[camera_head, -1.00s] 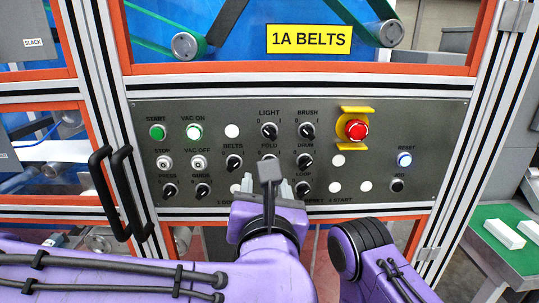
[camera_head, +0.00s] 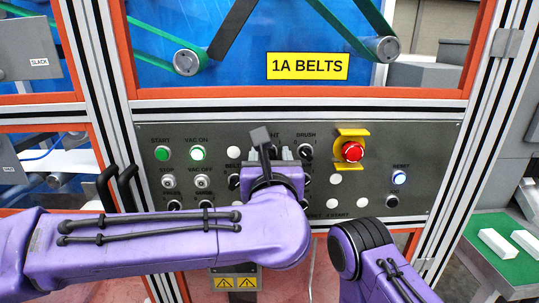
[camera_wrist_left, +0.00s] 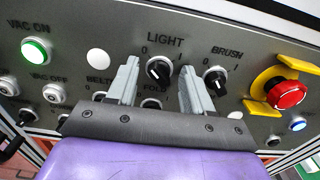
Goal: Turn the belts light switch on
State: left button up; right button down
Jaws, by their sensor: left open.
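The LIGHT switch (camera_wrist_left: 159,70) is a black rotary knob on the grey control panel, with 0 at its upper left and I at its upper right. It shows in the left wrist view between the two fingertips of my left gripper (camera_wrist_left: 158,84). The fingers are apart, one on each side of the knob, and contact cannot be told. In the head view my left gripper (camera_head: 273,152) is in front of the panel and hides this knob and most of its label. The yellow 1A BELTS sign (camera_head: 307,66) is above the panel. My right gripper is out of view.
The BRUSH knob (camera_wrist_left: 215,79) is close to the right finger. A red emergency stop (camera_head: 352,152) with a yellow guard is farther right. The green VAC ON button (camera_head: 197,154) is to the left. Black door handles (camera_head: 127,192) stand out at the panel's left.

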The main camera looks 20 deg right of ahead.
pick_arm(q)
jog(key=c, duration=0.9)
jog(key=shift+c, duration=0.2)
jog(key=shift+m, duration=0.3)
jog(key=m, duration=0.3)
jog(key=shift+r, duration=0.1)
jog(key=m+p, duration=0.1)
jog(key=m, duration=0.3)
jog(key=shift+m, duration=0.3)
jog(key=m+p, duration=0.1)
jog(key=m, duration=0.4)
jog(key=shift+s+d+p, duration=0.1)
jog(key=shift+p, duration=0.3)
jog(key=shift+f+m+p, duration=0.2)
jog(key=shift+m+p, duration=0.65)
jog(key=shift+m, duration=1.55)
